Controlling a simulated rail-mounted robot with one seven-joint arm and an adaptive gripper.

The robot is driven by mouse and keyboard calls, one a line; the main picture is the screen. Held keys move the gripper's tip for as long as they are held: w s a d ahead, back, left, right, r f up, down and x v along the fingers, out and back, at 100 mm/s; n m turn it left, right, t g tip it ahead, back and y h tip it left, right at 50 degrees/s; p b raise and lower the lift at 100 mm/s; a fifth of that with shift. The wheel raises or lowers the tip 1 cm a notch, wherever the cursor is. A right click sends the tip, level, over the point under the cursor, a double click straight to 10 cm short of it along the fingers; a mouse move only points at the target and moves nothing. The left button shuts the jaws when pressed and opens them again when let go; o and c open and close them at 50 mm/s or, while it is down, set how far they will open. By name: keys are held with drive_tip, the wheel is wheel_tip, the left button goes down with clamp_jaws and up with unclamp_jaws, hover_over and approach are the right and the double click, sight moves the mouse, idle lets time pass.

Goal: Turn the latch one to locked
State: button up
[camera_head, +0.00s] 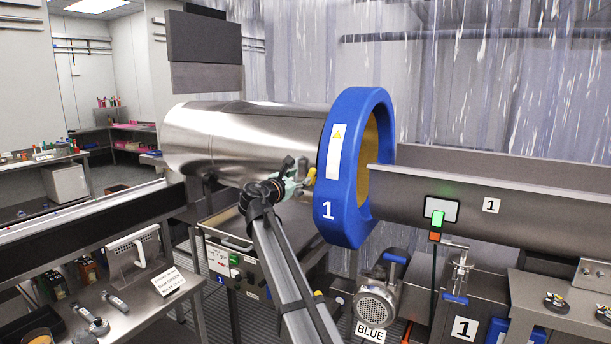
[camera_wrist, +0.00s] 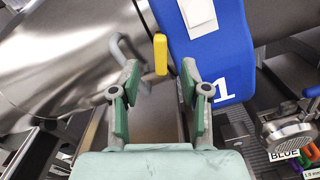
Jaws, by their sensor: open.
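The latch is a small yellow handle (camera_head: 311,176) beside the blue ring marked 1 (camera_head: 340,225), at the end of the steel drum (camera_head: 240,145). In the wrist view the yellow handle (camera_wrist: 161,54) points along the picture's vertical, next to the blue ring (camera_wrist: 210,50). A bent grey metal rod (camera_wrist: 125,50) lies to its left. My gripper (camera_head: 296,173) is by the drum end, just left of the latch. In the wrist view its two green-padded fingers (camera_wrist: 160,72) are apart and empty. The yellow handle shows beyond and between the fingertips, and I cannot tell whether anything touches.
A steel trough marked 1 (camera_head: 480,192) extends right of the ring. A motor (camera_head: 377,303) and a blue-handled valve (camera_head: 457,275) stand below. A control box (camera_head: 235,268) is under the drum. A bench (camera_head: 125,310) with tools is at lower left.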

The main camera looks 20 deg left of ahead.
drive_tip(key=shift+s+a, duration=0.15)
drive_tip(key=shift+s, duration=0.9)
drive_tip(key=shift+s+a, duration=0.1)
drive_tip(key=shift+s, duration=0.95)
drive_tip(key=o, duration=0.8)
drive_tip(key=shift+f, duration=0.1)
drive_tip(key=shift+c, duration=0.2)
drive_tip(key=shift+o, duration=1)
drive_tip(key=shift+s+a+f+b, duration=0.2)
drive_tip(key=shift+b, duration=0.2)
drive_tip(key=s+a+f+m+b, duration=0.2)
drive_tip(key=s+m+b, duration=0.2)
drive_tip(key=m, duration=0.5)
drive_tip(key=w+d+m+p, duration=0.1)
drive_tip(key=w+m, duration=0.3)
drive_tip(key=w, duration=0.4)
drive_tip(key=w+d+m+p, duration=0.2)
drive_tip(key=w+m+p, duration=0.2)
drive_tip(key=w, duration=0.5)
drive_tip(key=shift+w+m, duration=0.2)
drive_tip(key=shift+m, duration=0.3)
